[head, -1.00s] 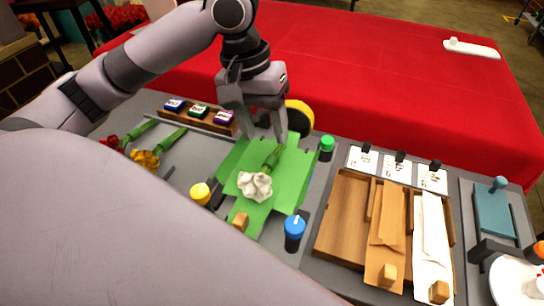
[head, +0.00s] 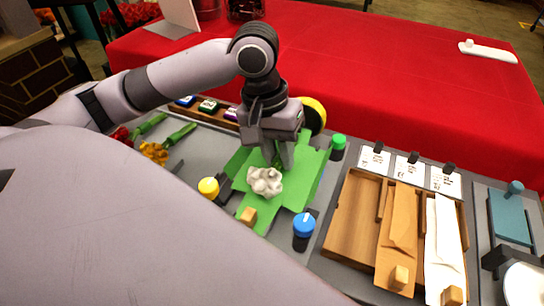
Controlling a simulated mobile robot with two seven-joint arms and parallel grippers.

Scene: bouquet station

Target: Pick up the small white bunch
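The small white bunch (head: 265,181) lies on the green sheet (head: 313,180), with its white bloom toward me and its green stem pointing away. My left gripper (head: 278,163) points down over the stem, just behind the bloom, with its fingertips low at the stem. The stem is mostly hidden by the fingers. I cannot tell whether the fingers are shut on it or only around it. The bunch rests on the sheet. My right gripper is not in view.
Yellow (head: 208,187), blue (head: 304,226) and green (head: 338,143) capped posts stand around the sheet. Yellow flowers (head: 153,152) lie to the left. A wooden tray (head: 351,220) with wraps stands right. A red-covered table (head: 400,80) lies behind.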

